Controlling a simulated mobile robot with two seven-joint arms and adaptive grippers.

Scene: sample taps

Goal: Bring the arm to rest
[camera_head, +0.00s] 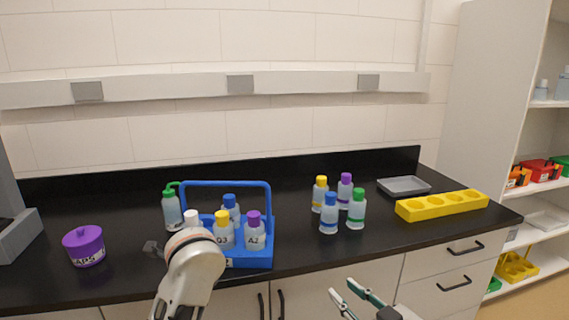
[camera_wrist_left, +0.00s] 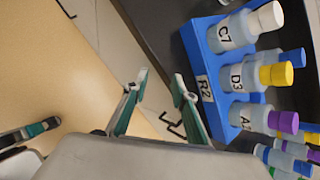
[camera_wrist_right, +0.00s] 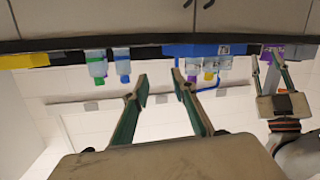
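My right gripper (camera_head: 343,288) is in front of the bench, low in the head view. Its fingers are apart and empty in the right wrist view (camera_wrist_right: 160,80). In the left wrist view, my left gripper (camera_wrist_left: 160,80) is open and empty, beside the caddy labelled R2. The caddy holds several bottles, among them a white-capped C7 (camera_wrist_left: 232,32), a yellow-capped D3 (camera_wrist_left: 250,76) and a purple-capped bottle (camera_wrist_left: 262,119).
Several capped bottles (camera_head: 329,215) stand right of the caddy. A yellow holed block (camera_head: 408,213) and a grey tray (camera_head: 404,178) are further right. A purple pot (camera_head: 84,247) and a green-topped squeeze bottle (camera_head: 171,209) are left. Shelves (camera_head: 540,187) stand at far right.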

